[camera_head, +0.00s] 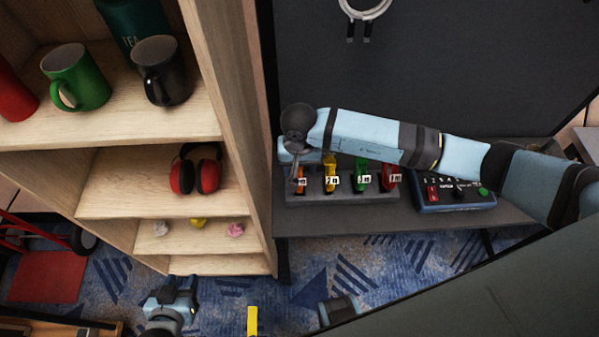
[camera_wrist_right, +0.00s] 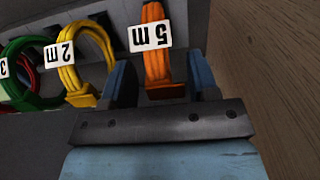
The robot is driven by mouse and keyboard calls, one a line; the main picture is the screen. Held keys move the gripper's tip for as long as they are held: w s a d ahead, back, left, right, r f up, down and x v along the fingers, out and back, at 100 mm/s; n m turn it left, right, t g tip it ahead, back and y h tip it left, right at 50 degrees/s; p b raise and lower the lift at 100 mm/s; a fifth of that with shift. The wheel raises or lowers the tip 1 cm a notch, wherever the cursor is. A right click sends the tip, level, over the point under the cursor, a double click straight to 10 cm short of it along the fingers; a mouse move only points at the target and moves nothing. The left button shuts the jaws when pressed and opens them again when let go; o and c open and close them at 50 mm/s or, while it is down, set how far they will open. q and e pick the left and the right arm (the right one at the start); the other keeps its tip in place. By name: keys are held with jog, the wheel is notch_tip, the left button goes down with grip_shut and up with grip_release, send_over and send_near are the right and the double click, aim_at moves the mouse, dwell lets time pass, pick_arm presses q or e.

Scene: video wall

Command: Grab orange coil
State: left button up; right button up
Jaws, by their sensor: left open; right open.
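The orange coil (camera_wrist_right: 157,68) with a white "5 m" label hangs on a grey rack in the right wrist view. It also shows in the head view (camera_head: 301,186), partly covered by my right gripper. My right gripper (camera_wrist_right: 162,82) is open, with one blue finger on each side of the coil's lower part. I cannot tell whether the fingers touch it. My left gripper (camera_head: 170,306) is low at the bottom left of the head view, open and away from the rack.
Yellow (camera_head: 330,172), green (camera_head: 361,174) and red (camera_head: 388,176) coils hang right of the orange one on the rack (camera_head: 340,196). A blue control box (camera_head: 450,200) stands further right. A wooden shelf (camera_head: 245,130) rises close on the left.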

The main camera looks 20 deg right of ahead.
jog(key=shift+f, duration=0.7)
jog(key=c, duration=0.9)
jog(key=shift+r, duration=0.2)
